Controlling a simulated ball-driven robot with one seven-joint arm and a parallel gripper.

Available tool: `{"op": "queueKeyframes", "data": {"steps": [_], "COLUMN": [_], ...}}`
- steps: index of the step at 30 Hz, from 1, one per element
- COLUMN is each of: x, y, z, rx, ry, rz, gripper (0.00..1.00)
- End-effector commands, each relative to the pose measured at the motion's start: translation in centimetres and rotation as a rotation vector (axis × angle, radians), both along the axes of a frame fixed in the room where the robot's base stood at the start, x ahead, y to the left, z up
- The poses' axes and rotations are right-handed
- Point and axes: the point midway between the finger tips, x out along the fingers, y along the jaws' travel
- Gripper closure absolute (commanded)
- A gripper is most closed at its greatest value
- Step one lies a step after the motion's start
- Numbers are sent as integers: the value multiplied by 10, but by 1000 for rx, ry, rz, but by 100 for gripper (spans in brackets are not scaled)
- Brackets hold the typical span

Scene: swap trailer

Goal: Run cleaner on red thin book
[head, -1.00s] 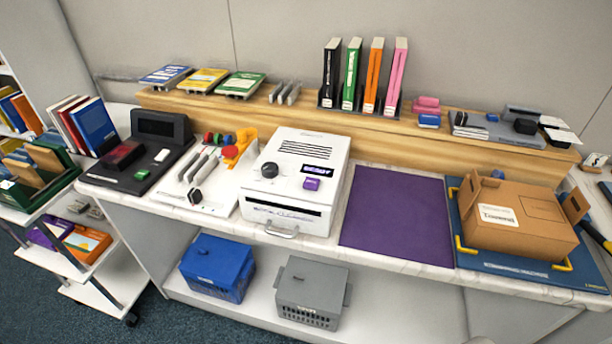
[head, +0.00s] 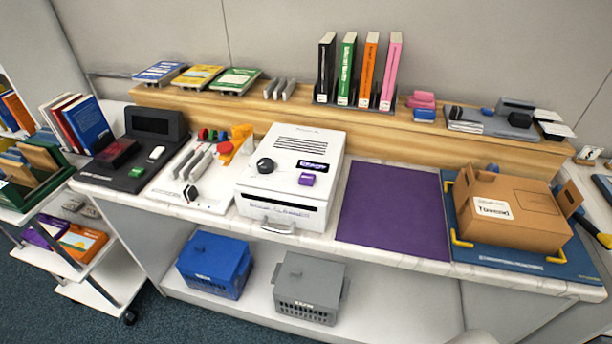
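A dark red thin book (head: 66,126) stands in a short row at the far left, between a pale book and a blue book (head: 90,123). A white boxy machine (head: 308,150) stands in the middle of the counter, with a black knob, a small display, a purple button (head: 307,179) and a front handle (head: 277,227). It may be the cleaner; its front lettering is too small to read. My gripper is not in view.
The counter (head: 400,258) also holds a black device (head: 128,175), a white tool board (head: 165,195), a bare purple mat (head: 390,212) and a brown box (head: 515,205). Blue (head: 215,265) and grey (head: 308,290) crates sit below. A cart (head: 75,265) stands left.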

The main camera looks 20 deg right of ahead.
Motion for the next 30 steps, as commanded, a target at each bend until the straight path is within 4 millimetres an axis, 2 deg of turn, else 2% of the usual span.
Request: {"op": "queueKeyframes", "data": {"steps": [1, 6, 30], "x": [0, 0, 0], "y": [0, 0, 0], "z": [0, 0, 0], "rx": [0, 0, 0], "ry": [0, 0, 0], "rz": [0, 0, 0], "gripper": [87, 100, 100]}}
